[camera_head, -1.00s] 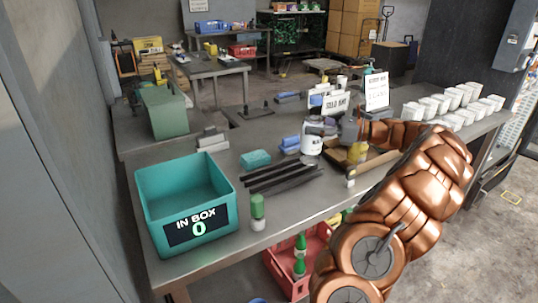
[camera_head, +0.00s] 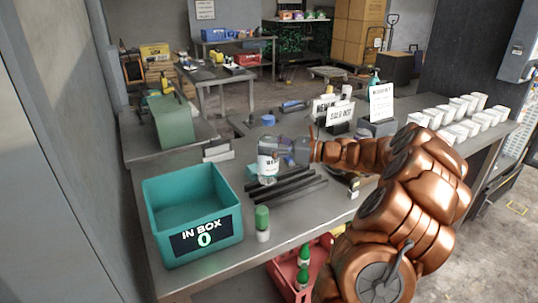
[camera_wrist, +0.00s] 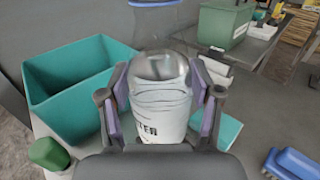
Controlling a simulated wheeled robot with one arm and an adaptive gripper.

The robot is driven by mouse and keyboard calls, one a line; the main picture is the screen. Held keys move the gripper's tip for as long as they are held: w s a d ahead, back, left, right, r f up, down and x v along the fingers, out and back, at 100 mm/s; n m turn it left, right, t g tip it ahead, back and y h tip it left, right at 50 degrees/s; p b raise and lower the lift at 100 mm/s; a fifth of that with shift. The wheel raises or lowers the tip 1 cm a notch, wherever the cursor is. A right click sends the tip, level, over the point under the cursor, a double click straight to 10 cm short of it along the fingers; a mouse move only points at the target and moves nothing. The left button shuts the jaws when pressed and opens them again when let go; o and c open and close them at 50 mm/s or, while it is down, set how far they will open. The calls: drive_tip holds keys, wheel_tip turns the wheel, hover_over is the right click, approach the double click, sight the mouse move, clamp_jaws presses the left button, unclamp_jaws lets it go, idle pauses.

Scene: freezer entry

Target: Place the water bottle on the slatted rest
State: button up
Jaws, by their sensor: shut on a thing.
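The water bottle (camera_head: 267,163) is clear with a white label and a blue cap. My gripper (camera_head: 277,148) is shut on it and holds it upright at the slatted rest. In the wrist view the bottle (camera_wrist: 160,105) sits between both fingers, and its base is hidden. The slatted rest (camera_head: 290,187) is a set of dark parallel bars on the table. The bottle appears over the bars' far left end; I cannot tell whether it touches them.
A teal in box (camera_head: 190,258) reading 0 stands at the left. A green-capped bottle (camera_head: 262,224) stands near the front edge. A blue brush (camera_wrist: 291,164) lies at the right in the wrist view. White cups (camera_head: 455,127) and signs (camera_head: 381,103) stand farther right.

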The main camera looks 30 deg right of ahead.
drive_tip(key=shift+f+p, duration=0.35)
drive_tip(key=shift+f, duration=1.55)
drive_tip(key=o, duration=1.7)
drive_tip(key=shift+c, duration=0.2)
drive_tip(key=shift+s+d+r, duration=0.1)
drive_tip(key=shift+d, duration=0.05)
drive_tip(key=b+v, duration=0.2)
drive_tip(key=v, duration=0.9)
drive_tip(key=shift+s+d, duration=0.2)
drive_tip(key=shift+s, duration=0.05)
drive_tip(key=shift+s, duration=0.1)
